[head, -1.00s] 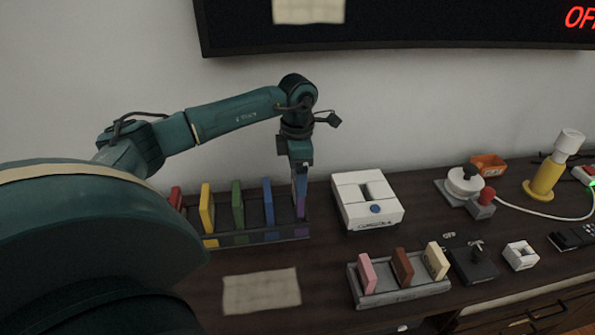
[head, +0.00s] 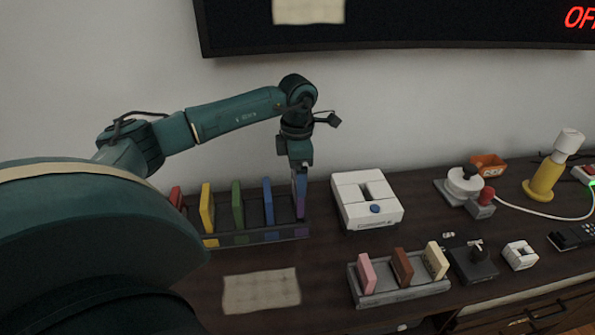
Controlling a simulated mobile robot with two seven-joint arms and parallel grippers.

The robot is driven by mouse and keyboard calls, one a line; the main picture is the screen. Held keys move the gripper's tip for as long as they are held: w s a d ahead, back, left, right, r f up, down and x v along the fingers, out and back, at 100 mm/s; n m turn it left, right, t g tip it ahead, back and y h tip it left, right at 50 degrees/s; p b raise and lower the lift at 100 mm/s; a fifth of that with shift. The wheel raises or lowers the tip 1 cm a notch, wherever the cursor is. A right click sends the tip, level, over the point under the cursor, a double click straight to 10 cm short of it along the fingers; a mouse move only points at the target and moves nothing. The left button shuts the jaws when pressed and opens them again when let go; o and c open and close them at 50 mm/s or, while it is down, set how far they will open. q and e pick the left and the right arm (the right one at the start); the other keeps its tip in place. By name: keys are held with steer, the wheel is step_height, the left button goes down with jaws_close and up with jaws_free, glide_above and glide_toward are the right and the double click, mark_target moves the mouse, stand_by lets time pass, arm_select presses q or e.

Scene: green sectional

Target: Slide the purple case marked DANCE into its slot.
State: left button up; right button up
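The purple case (head: 301,203) stands upright at the right end of the dark rack (head: 260,239), above the purple colour mark on the rack's front. My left gripper (head: 299,172) points down at the top of the purple case, and its fingers are around the upper part. It looks shut on the case. The DANCE marking is too small to read. I cannot tell whether the case's bottom rests fully in the slot. Red, yellow, green and blue (head: 268,202) cases stand in the rack to the left. My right gripper is not in view.
A white console (head: 350,192) with a top slot stands just right of the rack. A smaller grey rack (head: 400,293) holds pink, brown and cream cases. A beige cloth (head: 261,291) lies in front. A joystick (head: 462,182) and a yellow-and-white object (head: 545,178) stand farther right.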

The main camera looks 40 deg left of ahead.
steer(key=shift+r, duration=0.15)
arm_select(q)
steer(key=shift+f+b, duration=0.5)
steer(key=shift+f, duration=0.35)
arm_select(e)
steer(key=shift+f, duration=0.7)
arm_select(q)
steer(key=shift+f+b, duration=1.3)
steer(key=shift+f, duration=0.65)
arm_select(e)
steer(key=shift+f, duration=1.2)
arm_select(q)
steer(key=o, duration=0.9)
step_height(320, 180, up, 13)
steer(key=shift+r, duration=0.1)
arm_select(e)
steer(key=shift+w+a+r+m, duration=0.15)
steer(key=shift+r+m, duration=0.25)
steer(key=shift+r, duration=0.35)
